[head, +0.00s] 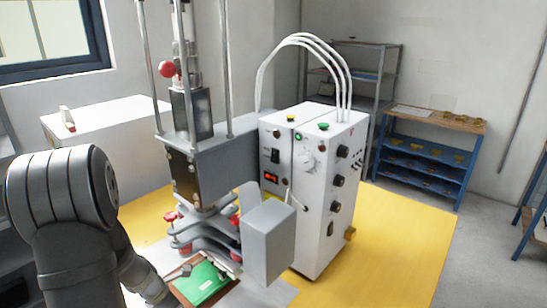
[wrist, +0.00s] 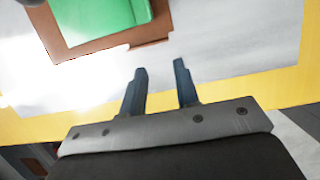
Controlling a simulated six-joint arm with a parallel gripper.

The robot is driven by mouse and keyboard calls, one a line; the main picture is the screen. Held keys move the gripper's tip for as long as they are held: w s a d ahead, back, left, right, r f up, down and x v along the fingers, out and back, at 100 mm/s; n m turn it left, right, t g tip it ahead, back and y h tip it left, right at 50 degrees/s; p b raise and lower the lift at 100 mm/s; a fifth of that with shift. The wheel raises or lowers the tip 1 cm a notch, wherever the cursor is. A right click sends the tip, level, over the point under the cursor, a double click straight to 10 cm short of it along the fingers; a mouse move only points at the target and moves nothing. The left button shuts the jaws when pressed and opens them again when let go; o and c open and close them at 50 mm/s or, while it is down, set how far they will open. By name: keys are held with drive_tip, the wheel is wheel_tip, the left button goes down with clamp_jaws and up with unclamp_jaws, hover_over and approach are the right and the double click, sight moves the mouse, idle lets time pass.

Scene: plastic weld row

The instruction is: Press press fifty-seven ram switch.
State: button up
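The press (head: 190,165) stands on a yellow table, with vertical rods and red knobs around its lower plates. A white control box (head: 318,215) stands at its right. A black switch (head: 275,156) and a red-lit switch (head: 271,178) sit on its narrow face. I cannot read any label, so I cannot tell which control is the ram switch or which press is fifty-seven. My gripper (wrist: 160,66) is open and empty in the wrist view, above the pale plate by the table edge. The gripper fingers are not clearly visible in the head view.
A green piece (head: 203,282) lies in a brown tray below the press; it also shows in the wrist view (wrist: 100,18). A grey block (head: 268,242) stands before the control box. The yellow table (head: 395,255) is clear at right. Blue shelves (head: 423,165) stand behind.

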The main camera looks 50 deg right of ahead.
drive_tip(key=c, duration=0.4)
drive_tip(key=shift+d+r, duration=0.3)
drive_tip(key=shift+r, duration=0.05)
clamp_jaws()
drive_tip(key=s+d+r+h, duration=0.2)
drive_tip(key=d+r+h, duration=0.2)
drive_tip(key=r, duration=0.8)
drive_tip(key=s+d+r+h, duration=0.2)
drive_tip(key=d+r+h, duration=0.2)
drive_tip(key=d+r, duration=0.4)
drive_tip(key=s+d+r+h, duration=0.2)
drive_tip(key=d+r+h, duration=0.3)
drive_tip(key=r, duration=1.1)
drive_tip(key=shift+d, duration=0.9)
drive_tip(key=shift+r, duration=0.1)
